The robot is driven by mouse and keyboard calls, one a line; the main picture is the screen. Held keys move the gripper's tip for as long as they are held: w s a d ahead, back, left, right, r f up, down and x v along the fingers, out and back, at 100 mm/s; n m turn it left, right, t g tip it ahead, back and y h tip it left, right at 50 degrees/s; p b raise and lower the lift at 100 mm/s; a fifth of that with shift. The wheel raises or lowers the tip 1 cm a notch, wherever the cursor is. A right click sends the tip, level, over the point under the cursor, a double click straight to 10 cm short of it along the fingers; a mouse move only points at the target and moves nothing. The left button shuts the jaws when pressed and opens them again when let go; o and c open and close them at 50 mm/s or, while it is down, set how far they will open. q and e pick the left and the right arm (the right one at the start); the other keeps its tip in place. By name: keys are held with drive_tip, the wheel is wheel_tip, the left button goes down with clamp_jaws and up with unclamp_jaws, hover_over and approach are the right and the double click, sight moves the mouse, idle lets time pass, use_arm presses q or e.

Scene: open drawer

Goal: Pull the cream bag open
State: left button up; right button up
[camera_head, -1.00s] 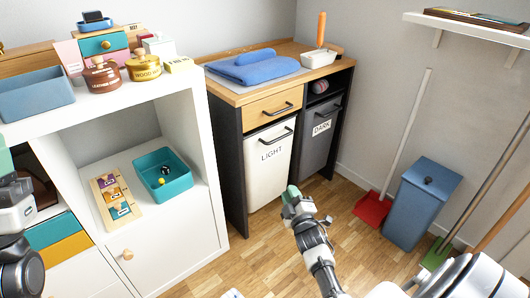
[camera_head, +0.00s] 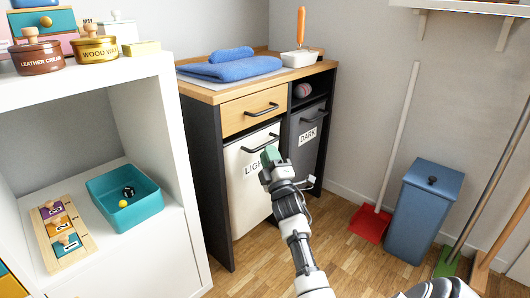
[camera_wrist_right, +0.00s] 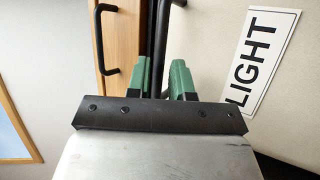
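The cream bag (camera_head: 247,185), marked LIGHT, hangs on the left in the cabinet below the wooden drawer. It looks shut, with a black bar handle (camera_head: 258,144) along its top front. My right gripper (camera_head: 270,154) is in front of the bag near the right part of this handle and hides some of the label. In the right wrist view, its two green fingers (camera_wrist_right: 161,80) stand apart. The black handle (camera_wrist_right: 158,45) lines up with the gap between them; I cannot tell whether they touch it. My left gripper is out of view.
The wooden drawer (camera_head: 252,112) with its own black handle is just above the bag. The grey DARK bag (camera_head: 307,143) is on the right. A white shelf unit (camera_head: 186,190) stands on the left, a blue bin (camera_head: 425,210) on the right. Floor in front is clear.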

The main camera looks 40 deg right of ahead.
drive_tip(key=shift+b+x, duration=0.5)
drive_tip(key=shift+x, duration=1.25)
clamp_jaws()
